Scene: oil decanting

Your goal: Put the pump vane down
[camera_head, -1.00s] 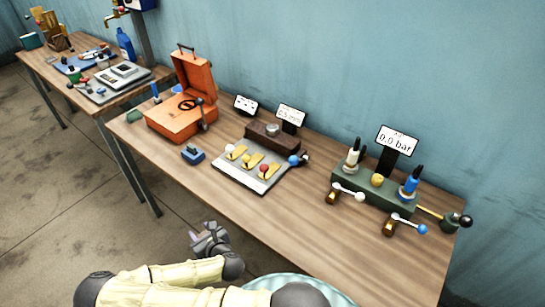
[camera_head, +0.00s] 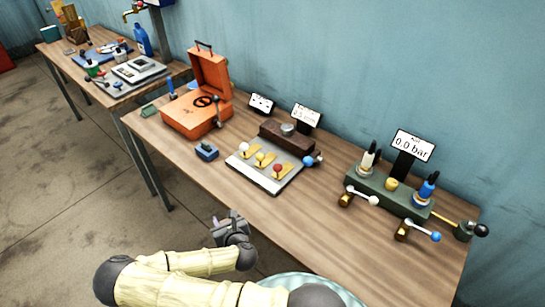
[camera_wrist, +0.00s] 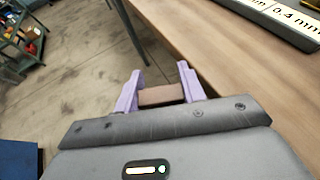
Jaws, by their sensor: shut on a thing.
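My gripper (camera_head: 229,224) is in front of the near edge of the wooden table, over the floor side in the head view. In the wrist view its two purple fingers (camera_wrist: 160,93) are shut on the pump vane (camera_wrist: 161,95), a small brown block held crosswise between them. The vane appears clear of the table, which lies beyond and to the right. In the head view the vane cannot be made out at the gripper.
The table (camera_head: 330,235) has bare wood along its front. A second table (camera_head: 130,90) stands at the left.

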